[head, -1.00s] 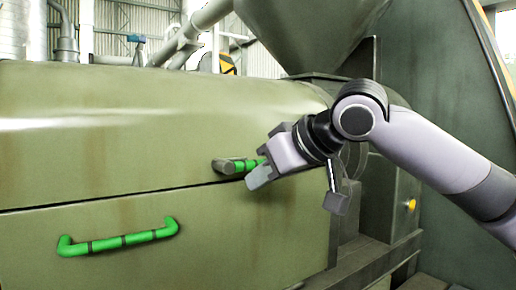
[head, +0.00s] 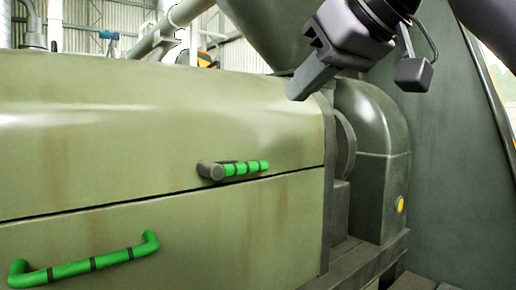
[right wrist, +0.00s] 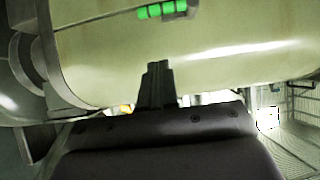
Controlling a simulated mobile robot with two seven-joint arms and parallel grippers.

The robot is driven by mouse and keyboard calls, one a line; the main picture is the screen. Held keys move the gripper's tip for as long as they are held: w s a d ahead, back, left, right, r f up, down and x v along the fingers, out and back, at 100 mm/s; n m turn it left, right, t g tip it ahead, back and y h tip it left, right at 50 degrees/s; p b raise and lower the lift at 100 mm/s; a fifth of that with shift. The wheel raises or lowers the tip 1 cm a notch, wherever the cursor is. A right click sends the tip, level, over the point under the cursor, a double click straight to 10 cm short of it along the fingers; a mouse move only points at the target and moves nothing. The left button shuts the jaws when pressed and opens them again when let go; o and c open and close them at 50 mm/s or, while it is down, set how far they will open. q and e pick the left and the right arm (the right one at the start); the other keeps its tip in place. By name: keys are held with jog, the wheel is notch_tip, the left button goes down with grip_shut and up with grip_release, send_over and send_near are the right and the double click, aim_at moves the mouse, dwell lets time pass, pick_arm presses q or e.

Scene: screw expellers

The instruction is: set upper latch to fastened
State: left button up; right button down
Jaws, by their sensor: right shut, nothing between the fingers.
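The upper latch (head: 240,169) has a dark pivot at its left end and a green, dark-banded handle pointing right. It lies nearly level along the seam of the green machine casing (head: 90,160). It also shows at the top of the right wrist view (right wrist: 162,10). My right gripper (head: 308,82) is shut and empty, above and to the right of the latch and clear of it. Its closed fingers also show in the right wrist view (right wrist: 158,80). My left gripper is not in view.
A green bar handle (head: 85,264) is fixed on the lower panel. A grey hopper (head: 255,35) stands above the casing, behind my right gripper. A rounded housing (head: 372,150) with a yellow button (head: 400,204) is at the right. The space in front of the latch is clear.

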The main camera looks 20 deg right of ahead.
aim_at(236, 167)
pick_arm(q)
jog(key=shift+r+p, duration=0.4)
pick_arm(e)
jog(key=s+f+x, duration=0.1)
jog(key=f+x, duration=0.1)
jog(key=x, duration=1.1)
jog(key=shift+s+d+f, duration=0.2)
jog(key=shift+s, duration=0.1)
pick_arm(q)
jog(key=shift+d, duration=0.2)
pick_arm(e)
jog(key=shift+a, duration=0.1)
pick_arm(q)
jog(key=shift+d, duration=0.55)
pick_arm(e)
jog(key=shift+d+f+y, duration=0.2)
jog(key=shift+y, duration=0.1)
jog(key=shift+a+m, duration=0.1)
jog(key=shift+m, duration=0.2)
